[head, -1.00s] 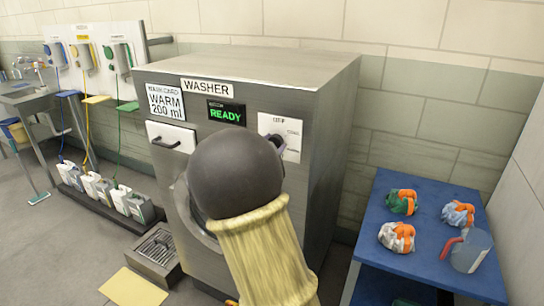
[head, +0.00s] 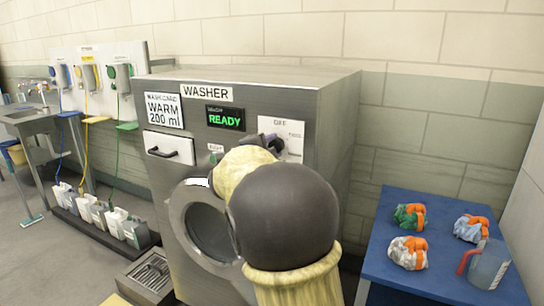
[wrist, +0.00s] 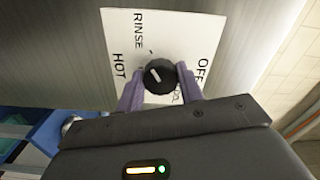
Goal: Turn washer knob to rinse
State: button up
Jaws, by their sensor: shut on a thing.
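The washer (head: 330,125) is a grey metal cabinet with a lit READY display (head: 226,117). Its black knob (wrist: 160,77) sits on a white dial plate (wrist: 118,30), seen close in the wrist view. RINSE reads at upper left of the plate, HOT at left, OFF at right; a label below is partly hidden by a finger. The knob's white mark points to the upper left, roughly between RINSE and HOT. My gripper (wrist: 161,84) is shut on the knob, one purple finger each side. In the head view the dial plate (head: 294,130) shows above my arm, which hides the gripper mostly.
A round door (head: 205,228) is on the washer front, partly behind my arm. Bottles (head: 112,222) and dispensers (head: 118,77) stand at left.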

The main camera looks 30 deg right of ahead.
jog(key=shift+a+f, duration=0.1)
jog(key=shift+f, duration=0.1)
dwell(0.3)
jog(key=o, duration=0.9)
jog(key=shift+w, duration=0.1)
jog(key=shift+o, duration=0.5)
jog(key=shift+r, duration=0.1)
jog(key=v, duration=1.7)
jog(key=shift+s, duration=0.25)
jog(key=shift+w+a, duration=0.1)
